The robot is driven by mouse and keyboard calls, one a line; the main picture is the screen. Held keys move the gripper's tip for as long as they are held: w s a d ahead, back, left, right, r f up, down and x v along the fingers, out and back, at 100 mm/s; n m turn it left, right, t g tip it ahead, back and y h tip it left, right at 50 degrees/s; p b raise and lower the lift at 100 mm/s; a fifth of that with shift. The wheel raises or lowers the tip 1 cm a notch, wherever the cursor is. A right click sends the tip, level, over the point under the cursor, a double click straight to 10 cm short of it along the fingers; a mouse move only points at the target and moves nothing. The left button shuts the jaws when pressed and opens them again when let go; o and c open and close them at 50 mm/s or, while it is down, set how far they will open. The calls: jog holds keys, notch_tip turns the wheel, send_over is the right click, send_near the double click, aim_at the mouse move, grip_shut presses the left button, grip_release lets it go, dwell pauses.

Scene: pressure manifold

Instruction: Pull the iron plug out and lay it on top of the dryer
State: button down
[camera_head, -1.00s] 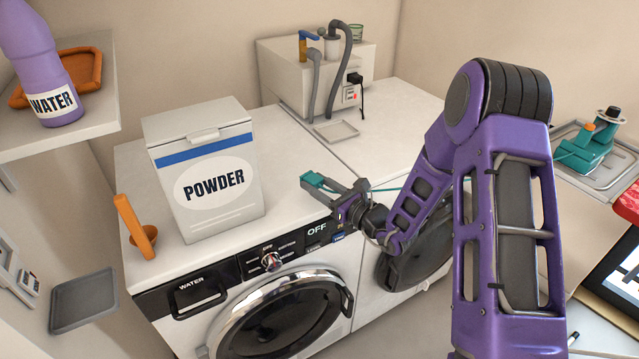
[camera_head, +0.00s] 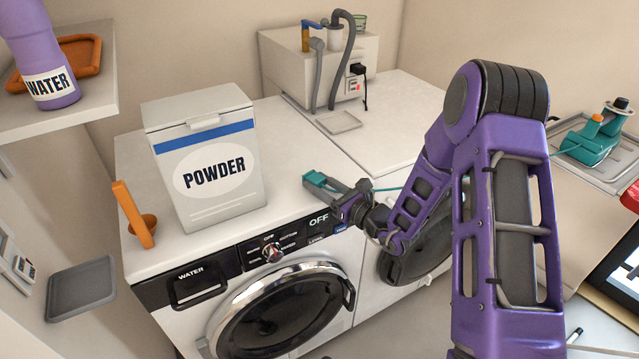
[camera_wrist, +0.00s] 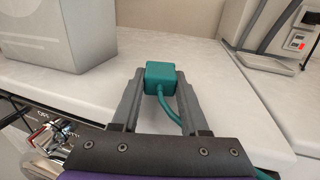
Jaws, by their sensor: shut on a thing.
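The teal iron plug (camera_head: 315,180) is held between the fingertips of my gripper (camera_head: 320,184). In the wrist view the plug (camera_wrist: 160,73) sits between the two grey fingers of my gripper (camera_wrist: 161,80), with its cord hanging back. It is over the front right part of the left machine's white top; I cannot tell whether it touches. The left machine (camera_head: 285,165) has a drawer marked WATER. The right machine (camera_head: 405,110), apparently the dryer, is partly hidden by my arm. The teal iron (camera_head: 597,138) stands on a tray at the right, its cord running towards my gripper.
A white POWDER box (camera_head: 212,165) and an orange scoop (camera_head: 135,215) stand on the left machine. A white unit with hoses (camera_head: 285,65) and a black plug (camera_head: 357,69) in its side stands at the back. A small tray (camera_head: 338,122) lies before it. The right machine's top is otherwise clear.

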jog(key=shift+f+b, duration=0.35)
jog(key=shift+f, duration=0.15)
jog(key=shift+c, duration=1.7)
grip_release()
jog(key=v, duration=1.7)
jog(key=shift+d+p, duration=0.2)
jog(key=shift+p, duration=0.15)
jog(key=shift+s, duration=0.15)
